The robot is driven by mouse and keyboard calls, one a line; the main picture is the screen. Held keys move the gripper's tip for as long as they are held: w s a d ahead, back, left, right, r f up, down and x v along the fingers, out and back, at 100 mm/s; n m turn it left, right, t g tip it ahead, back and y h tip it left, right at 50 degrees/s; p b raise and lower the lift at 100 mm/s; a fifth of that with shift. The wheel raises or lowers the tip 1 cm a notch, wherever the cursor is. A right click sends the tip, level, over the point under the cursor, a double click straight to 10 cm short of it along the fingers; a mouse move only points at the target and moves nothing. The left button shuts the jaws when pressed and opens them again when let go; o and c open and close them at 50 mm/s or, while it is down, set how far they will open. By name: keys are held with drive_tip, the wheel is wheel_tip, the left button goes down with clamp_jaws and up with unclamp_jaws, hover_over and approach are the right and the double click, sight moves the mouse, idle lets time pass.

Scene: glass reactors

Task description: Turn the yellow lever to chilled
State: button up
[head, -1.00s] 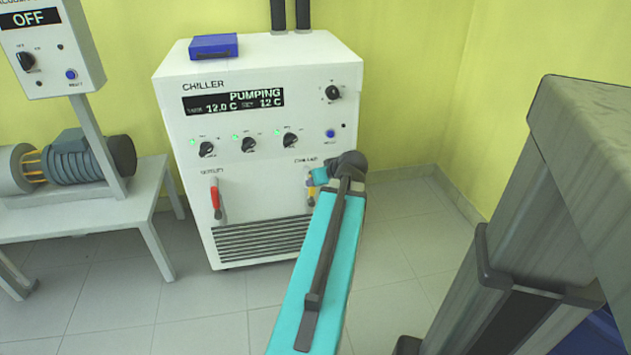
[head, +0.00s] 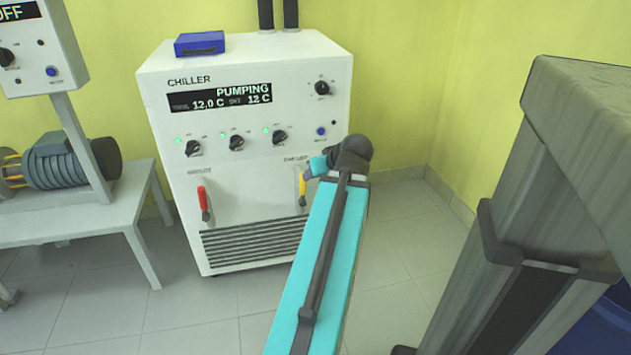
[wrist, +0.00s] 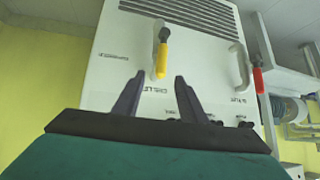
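The yellow lever (head: 302,190) is on the right of the chiller's front (head: 246,185), below the row of knobs. In the wrist view, which is upside down, the yellow lever (wrist: 163,55) stands ahead of the fingertips, near the middle of the gap. My gripper (wrist: 155,82) is open, with nothing between its fingers. The display reads PUMPING, 12.0 C and 12 C.
A red lever (head: 203,202) is on the chiller's left; it also shows in the wrist view (wrist: 258,79). A blue box (head: 200,44) lies on top. A bench (head: 150,225) with a pump (head: 65,160) stands left. A grey column (head: 570,160) stands close on the right.

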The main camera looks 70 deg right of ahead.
drive_tip(key=shift+s+a+r+b, duration=0.35)
drive_tip(key=shift+a+r+b, duration=0.05)
drive_tip(key=shift+b, duration=0.6)
drive_tip(key=shift+r, duration=0.1)
